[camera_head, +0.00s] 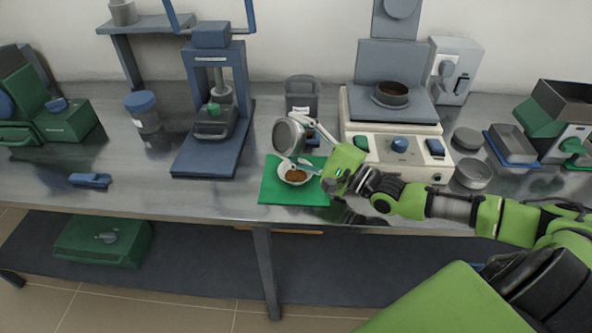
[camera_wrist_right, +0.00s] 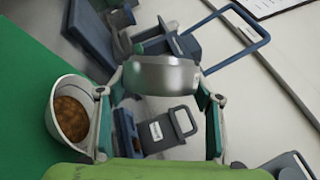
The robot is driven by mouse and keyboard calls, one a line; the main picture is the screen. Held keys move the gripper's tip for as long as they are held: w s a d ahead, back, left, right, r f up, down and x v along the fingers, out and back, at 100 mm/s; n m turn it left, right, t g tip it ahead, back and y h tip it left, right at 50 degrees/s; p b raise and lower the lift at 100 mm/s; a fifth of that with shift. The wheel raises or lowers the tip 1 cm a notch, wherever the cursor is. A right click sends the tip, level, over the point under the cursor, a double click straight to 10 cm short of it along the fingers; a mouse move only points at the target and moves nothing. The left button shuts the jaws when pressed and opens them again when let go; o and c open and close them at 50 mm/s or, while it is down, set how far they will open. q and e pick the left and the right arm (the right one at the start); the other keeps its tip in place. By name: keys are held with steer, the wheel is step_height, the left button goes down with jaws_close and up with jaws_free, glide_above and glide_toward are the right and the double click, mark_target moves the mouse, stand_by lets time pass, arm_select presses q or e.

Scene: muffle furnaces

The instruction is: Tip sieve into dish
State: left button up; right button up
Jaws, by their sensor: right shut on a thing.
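My right gripper (camera_head: 310,143) is shut on a round grey metal sieve (camera_head: 289,136). The sieve is steeply tilted, almost on its side, above the back edge of the green mat (camera_head: 267,190). In the right wrist view the sieve (camera_wrist_right: 162,74) sits between the fingertips. A white dish (camera_head: 284,180) stands upright on the mat, just below the sieve, and holds brown material (camera_head: 296,175). The dish (camera_wrist_right: 55,122) and brown material (camera_wrist_right: 72,118) also show in the right wrist view. The sieve's inside is not clear. My left gripper is out of view.
A grey container (camera_head: 302,92) stands behind the mat. A blue press (camera_head: 211,110) is to the left, and a sieve shaker (camera_head: 397,155) with a pan (camera_head: 391,94) is to the right. The bench's front left is mostly clear.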

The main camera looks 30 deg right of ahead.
steer(key=shift+w, duration=0.1)
steer(key=s+n+p, duration=0.1)
steer(key=p, duration=0.2)
steer(key=s+a+n+g+p, duration=0.1)
steer(key=n+p, duration=0.1)
steer(key=p, duration=0.1)
steer(key=shift+r, duration=0.4)
steer(key=shift+s+a+n+g+p, duration=0.1)
steer(key=shift+s+n+g+p, duration=0.25)
steer(key=shift+p, duration=0.3)
steer(key=shift+f+n, duration=0.1)
steer(key=shift+n, duration=0.15)
